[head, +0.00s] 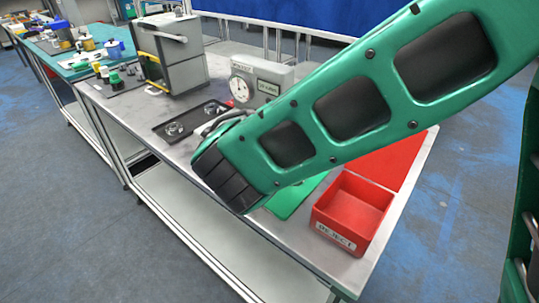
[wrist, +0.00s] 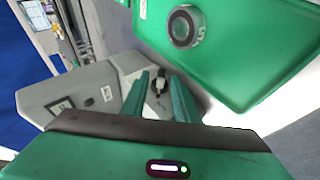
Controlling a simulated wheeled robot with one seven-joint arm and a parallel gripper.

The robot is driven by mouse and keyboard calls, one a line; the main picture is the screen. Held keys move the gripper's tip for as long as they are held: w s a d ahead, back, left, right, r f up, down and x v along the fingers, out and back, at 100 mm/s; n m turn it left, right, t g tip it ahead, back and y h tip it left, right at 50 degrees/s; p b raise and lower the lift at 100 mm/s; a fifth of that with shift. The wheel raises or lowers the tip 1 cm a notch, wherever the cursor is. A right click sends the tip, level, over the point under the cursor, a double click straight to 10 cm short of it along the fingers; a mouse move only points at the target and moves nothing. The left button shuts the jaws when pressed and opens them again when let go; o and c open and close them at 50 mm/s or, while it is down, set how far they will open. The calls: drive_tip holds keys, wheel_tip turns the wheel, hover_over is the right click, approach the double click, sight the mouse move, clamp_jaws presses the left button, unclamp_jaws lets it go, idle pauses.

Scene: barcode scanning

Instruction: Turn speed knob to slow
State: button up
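A grey box-shaped device (head: 272,72) with a round white dial and a small display stands on the bench in the head view. In the wrist view, a grey housing (wrist: 42,98) with a dark display lies left of my fingers. A small dark knob (wrist: 159,83) on a grey face shows between the two green fingers of my gripper (wrist: 160,84). The fingers are apart, with gaps visible beside the knob, and they do not appear closed on it. The knob's setting marks are too small to read. In the head view my arm hides the gripper and the knob.
A red bin (head: 353,211) labelled REJECT sits at the near right of the bench. A dark tray (head: 190,119) with round parts lies left of the device. A larger grey machine (head: 172,55) stands farther left. A green mat (head: 297,197) shows partly below my arm.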

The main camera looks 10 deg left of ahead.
drive_tip(key=shift+s+r, duration=0.3)
drive_tip(key=shift+s, duration=0.1)
drive_tip(key=v, duration=0.9)
drive_tip(key=shift+s+r, duration=0.2)
